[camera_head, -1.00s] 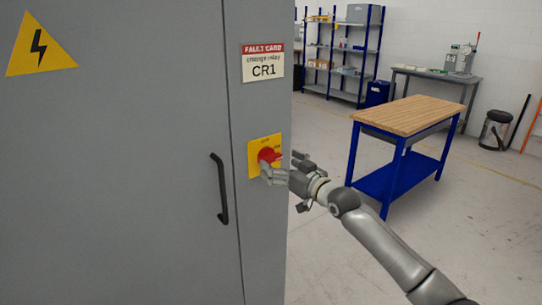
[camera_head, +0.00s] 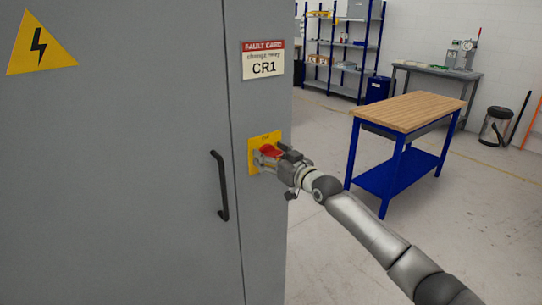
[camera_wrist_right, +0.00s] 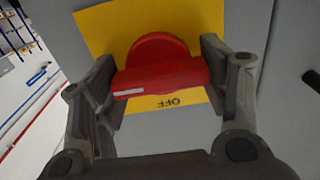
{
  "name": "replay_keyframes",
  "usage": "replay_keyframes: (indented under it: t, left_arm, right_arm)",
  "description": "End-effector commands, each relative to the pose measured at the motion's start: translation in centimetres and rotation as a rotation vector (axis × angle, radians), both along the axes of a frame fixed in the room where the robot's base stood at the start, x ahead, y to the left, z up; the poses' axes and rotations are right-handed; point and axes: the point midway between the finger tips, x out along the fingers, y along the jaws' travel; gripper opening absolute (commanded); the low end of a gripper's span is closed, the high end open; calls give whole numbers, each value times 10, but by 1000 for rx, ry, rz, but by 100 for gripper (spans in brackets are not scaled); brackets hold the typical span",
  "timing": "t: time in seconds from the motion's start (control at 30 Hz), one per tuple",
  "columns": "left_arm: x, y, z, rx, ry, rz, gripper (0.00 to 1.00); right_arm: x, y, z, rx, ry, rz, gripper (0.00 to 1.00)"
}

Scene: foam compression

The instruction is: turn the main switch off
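The main switch is a red rotary handle (camera_head: 271,151) on a yellow plate (camera_head: 251,157) on the front of a grey cabinet. In the right wrist view the red handle (camera_wrist_right: 160,75) lies crosswise between the fingers, with a white mark at its left end. The word OFF is upside down on the yellow plate (camera_wrist_right: 110,30) below the handle. My right gripper (camera_head: 268,158) is at the switch; its fingers (camera_wrist_right: 161,78) meet both ends of the handle, with no clear gap. My left gripper is not in view.
The grey cabinet (camera_head: 120,170) has a black door handle (camera_head: 220,185) left of the switch and a fault card (camera_head: 263,62) above it. A wood-topped blue workbench (camera_head: 410,110) stands to the right. Shelves (camera_head: 345,45) are behind. Floor around the bench is clear.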

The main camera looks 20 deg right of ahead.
Motion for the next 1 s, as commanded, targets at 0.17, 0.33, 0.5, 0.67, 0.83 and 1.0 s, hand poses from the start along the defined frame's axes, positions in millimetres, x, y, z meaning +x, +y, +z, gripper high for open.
replay_keyframes:
  t: [0.17,0.33,0.5,0.67,0.83,1.0]
  left_arm:
    - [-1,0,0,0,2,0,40]
    - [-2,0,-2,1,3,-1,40]
    - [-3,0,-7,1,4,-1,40]
    - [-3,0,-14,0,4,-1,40]
    - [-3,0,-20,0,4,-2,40]
    - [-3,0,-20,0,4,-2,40]
  right_arm:
    - [0,0,0,0,0,0,43]
    - [0,0,0,-11,-4,0,43]
    - [0,0,-1,-61,-23,0,43]
    - [0,0,-2,-155,-56,-1,43]
    - [0,0,-1,-293,-106,-1,43]
    - [-1,1,0,-444,-162,0,43]
